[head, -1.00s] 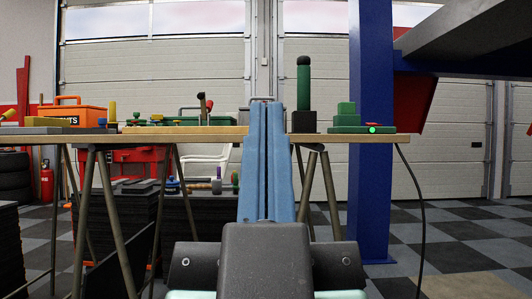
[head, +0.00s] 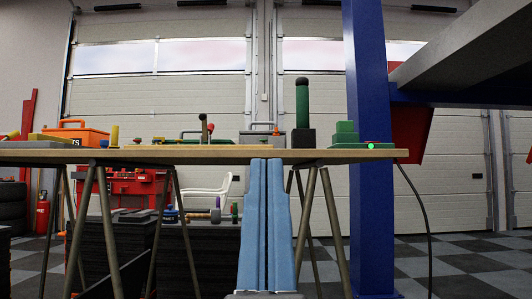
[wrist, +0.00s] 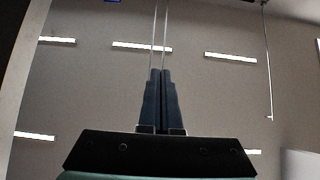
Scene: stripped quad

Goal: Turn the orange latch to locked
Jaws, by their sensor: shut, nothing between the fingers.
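My gripper (head: 266,162) stands upright in the middle of the head view, its two pale blue fingers together with nothing between them. Its tips overlap the front edge of the wooden table (head: 215,155); I cannot tell the gap in depth. In the wrist view my gripper (wrist: 160,73) points up toward the ceiling, with no task object near it. An orange toolbox (head: 88,137) stands at the left of the table.
A green cylinder on a dark block (head: 303,120) and a green stepped piece with a lit green lamp (head: 347,135) stand at the right. A dark upright lever (head: 204,128) stands mid-table. A blue post (head: 369,200) and trestle legs (head: 333,235) flank my gripper.

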